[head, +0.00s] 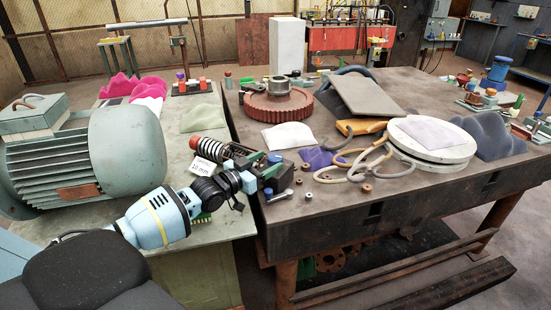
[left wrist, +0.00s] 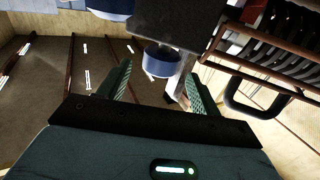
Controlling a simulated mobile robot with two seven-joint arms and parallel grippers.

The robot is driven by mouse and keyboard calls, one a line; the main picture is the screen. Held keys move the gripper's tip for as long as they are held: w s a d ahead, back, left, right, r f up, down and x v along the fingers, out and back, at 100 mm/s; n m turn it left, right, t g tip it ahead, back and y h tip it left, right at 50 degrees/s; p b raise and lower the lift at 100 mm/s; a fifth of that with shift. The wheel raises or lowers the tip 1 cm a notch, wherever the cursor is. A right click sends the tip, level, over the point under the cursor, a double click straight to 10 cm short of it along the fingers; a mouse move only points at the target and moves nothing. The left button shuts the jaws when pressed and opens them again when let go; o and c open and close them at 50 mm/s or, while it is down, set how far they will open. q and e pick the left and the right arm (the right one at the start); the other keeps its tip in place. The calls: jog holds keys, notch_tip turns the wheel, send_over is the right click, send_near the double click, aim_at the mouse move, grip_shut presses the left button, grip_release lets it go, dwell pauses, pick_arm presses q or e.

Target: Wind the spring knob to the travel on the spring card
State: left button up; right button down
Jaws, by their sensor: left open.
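The spring device lies on the front of the bench, with its dark coil spring (head: 207,148) at its left end. A white spring card (head: 201,169) stands in front of it; its print seems to read 10 mm. A blue cap, likely the knob (head: 274,158), shows at the device's right end. My left gripper (head: 262,186) is at that end, its fingers small and partly hidden. In the left wrist view the gripper (left wrist: 160,80) is open, with a blue round knob (left wrist: 159,63) between or just beyond its green fingertips. Contact cannot be told. The spring (left wrist: 286,38) shows at upper right.
A large green motor (head: 100,155) fills the left. Several hoses (head: 365,165), a white disc (head: 430,145) and a red gear wheel (head: 278,103) lie on the dark table. A small wrench (head: 280,195) and rings lie near its front edge.

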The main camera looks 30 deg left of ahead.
aim_at(269, 159)
pick_arm(q)
jog(key=shift+b+x, duration=0.3)
jog(key=shift+x, duration=1.7)
pick_arm(e)
jog(key=shift+s+f, duration=0.35)
jog(key=shift+f, duration=0.1)
pick_arm(q)
jog(key=c, duration=1)
jog(key=shift+o, duration=0.2)
jog(key=h+b, duration=0.1)
jog(key=b, duration=0.1)
jog(key=m+b, duration=0.1)
jog(key=b, duration=0.1)
jog(key=shift+f+g+h+b, duration=0.3)
jog(key=shift+h+b, duration=0.1)
jog(key=shift+r+m+b, duration=0.15)
jog(key=shift+m+b, duration=0.15)
jog(key=shift+b, duration=0.05)
jog(key=shift+d+r+m+h+b, duration=0.25)
jog(key=shift+h+b, duration=0.25)
jog(key=shift+h, duration=0.3)
jog(key=shift+r+m+g+h, duration=0.15)
jog(key=shift+m+g+h, duration=0.1)
jog(key=shift+g+h, duration=0.05)
pick_arm(e)
jog(key=s+f+g, duration=0.1)
jog(key=s+f, duration=0.2)
jog(key=f, duration=0.4)
jog(key=shift+s+a+f, duration=0.2)
jog(key=shift+s+a, duration=0.1)
